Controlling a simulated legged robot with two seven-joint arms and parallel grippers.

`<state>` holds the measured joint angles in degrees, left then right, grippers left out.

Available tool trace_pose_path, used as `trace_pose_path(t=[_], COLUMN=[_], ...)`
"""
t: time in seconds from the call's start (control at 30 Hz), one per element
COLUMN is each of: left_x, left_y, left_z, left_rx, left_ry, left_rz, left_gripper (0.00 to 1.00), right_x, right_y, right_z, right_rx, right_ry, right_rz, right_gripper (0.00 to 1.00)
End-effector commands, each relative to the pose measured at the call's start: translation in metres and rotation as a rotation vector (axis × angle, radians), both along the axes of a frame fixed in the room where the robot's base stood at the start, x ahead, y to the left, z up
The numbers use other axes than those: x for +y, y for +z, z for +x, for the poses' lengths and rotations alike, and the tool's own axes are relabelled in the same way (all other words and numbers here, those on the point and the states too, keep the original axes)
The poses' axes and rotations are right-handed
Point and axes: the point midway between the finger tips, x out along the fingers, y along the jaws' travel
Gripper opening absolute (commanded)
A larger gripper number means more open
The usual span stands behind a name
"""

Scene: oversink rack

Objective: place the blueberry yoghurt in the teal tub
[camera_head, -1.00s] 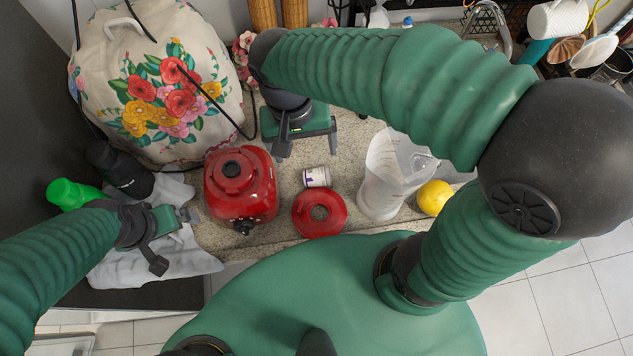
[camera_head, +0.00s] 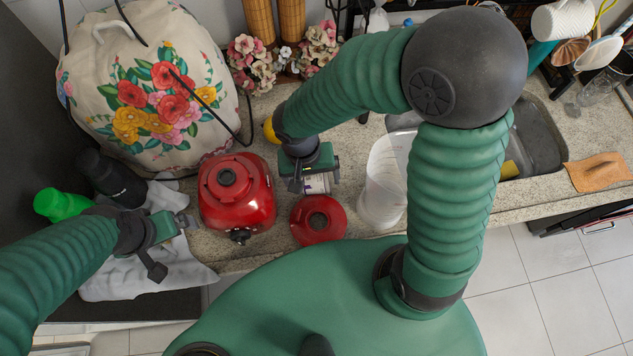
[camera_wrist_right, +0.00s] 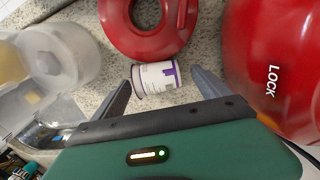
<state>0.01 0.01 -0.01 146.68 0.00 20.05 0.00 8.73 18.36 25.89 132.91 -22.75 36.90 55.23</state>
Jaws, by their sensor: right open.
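The blueberry yoghurt, a small white cup with a purple-marked label (camera_head: 317,186), lies on its side on the stone counter, partly covered by my right gripper (camera_head: 312,178) in the head view. In the right wrist view the cup (camera_wrist_right: 157,78) lies between the open fingers of my right gripper (camera_wrist_right: 162,83), nearer the left one; I cannot tell whether they touch it. My left gripper (camera_head: 187,221) is over the grey cloth at left; its jaws are unclear. A teal object (camera_head: 540,54) shows partly behind a white mug at top right; I cannot tell whether it is the tub.
A red lidded pot (camera_head: 237,190) stands just left of the cup and a red ring-shaped piece (camera_head: 318,220) just in front. A tall clear jug (camera_head: 383,190) stands to the right. Flowers (camera_head: 310,50) are behind. The sink (camera_head: 540,135) is at right, partly behind my arm.

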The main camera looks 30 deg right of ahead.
Motion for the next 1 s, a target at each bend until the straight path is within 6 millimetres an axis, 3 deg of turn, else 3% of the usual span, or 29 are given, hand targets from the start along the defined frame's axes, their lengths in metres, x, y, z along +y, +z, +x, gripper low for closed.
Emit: trace_pose_path(t=[0.27, 0.83, 1.0], left_x=[-0.0002, -0.0001, -0.0001], left_y=[-0.0009, -0.0009, -0.0006], left_z=[0.0000, 0.0000, -0.0001], left_rx=[0.000, 0.000, 0.000], left_ry=[-0.001, 0.000, -0.001], left_rz=[0.000, 0.000, 0.000], left_gripper=[1.00, 1.00, 1.00], right_x=[0.0002, 0.0003, 0.0002], right_y=[-0.0045, -0.0043, -0.0039], right_z=[-0.0002, -0.0003, -0.0002], right_rx=[-0.002, -0.002, -0.001], right_ry=[0.000, 0.000, 0.000], right_rz=[-0.001, -0.002, -0.001], right_gripper=[0.84, 0.09, 0.08])
